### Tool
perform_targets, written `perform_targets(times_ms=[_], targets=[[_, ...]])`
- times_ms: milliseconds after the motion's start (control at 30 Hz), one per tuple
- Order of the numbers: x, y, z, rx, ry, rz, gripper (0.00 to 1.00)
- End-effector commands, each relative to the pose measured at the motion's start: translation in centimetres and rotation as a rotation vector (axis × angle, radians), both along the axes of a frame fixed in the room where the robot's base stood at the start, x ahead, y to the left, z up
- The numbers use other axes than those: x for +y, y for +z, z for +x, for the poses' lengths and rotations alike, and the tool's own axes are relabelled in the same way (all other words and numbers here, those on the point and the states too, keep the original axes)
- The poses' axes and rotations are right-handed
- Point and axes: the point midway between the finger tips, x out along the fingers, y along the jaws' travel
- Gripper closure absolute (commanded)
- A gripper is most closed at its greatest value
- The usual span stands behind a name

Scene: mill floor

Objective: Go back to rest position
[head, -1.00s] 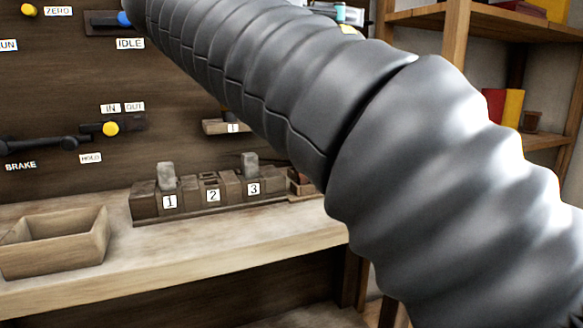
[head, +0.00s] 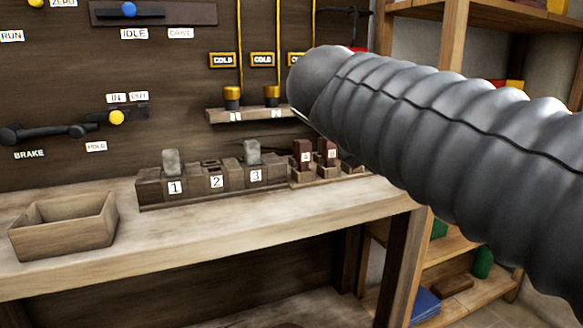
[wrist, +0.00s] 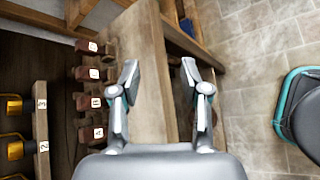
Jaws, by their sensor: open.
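My gripper (wrist: 160,78) shows in the wrist view with its two fingers apart and nothing between them. It hangs above the right end of the wooden bench (wrist: 145,60), past a row of dark red lettered blocks (wrist: 88,102) at the left of that view. In the head view my ribbed grey arm comes in from the right edge and ends in front of the wall panel. My gripper itself is hidden there behind the arm.
The bench (head: 240,222) carries an open wooden box (head: 65,232) and a numbered rack (head: 217,185). A ledge (head: 245,115) holds gold cups. Wooden shelves (head: 455,75) stand close at the right.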

Motion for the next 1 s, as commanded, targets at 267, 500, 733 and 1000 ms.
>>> perform_targets(times_ms=[267,500,733,1000], targets=[[-1.6,-15.6,-8.4,-0.159,-0.467,0.749,0.54],[0.2,-24.5,-13.7,-0.307,-0.95,1.242,0.54],[0.7,-27.0,-15.1,-0.363,-1.135,1.395,0.54],[0.8,-27.0,-15.1,-0.362,-1.137,1.396,0.54]])
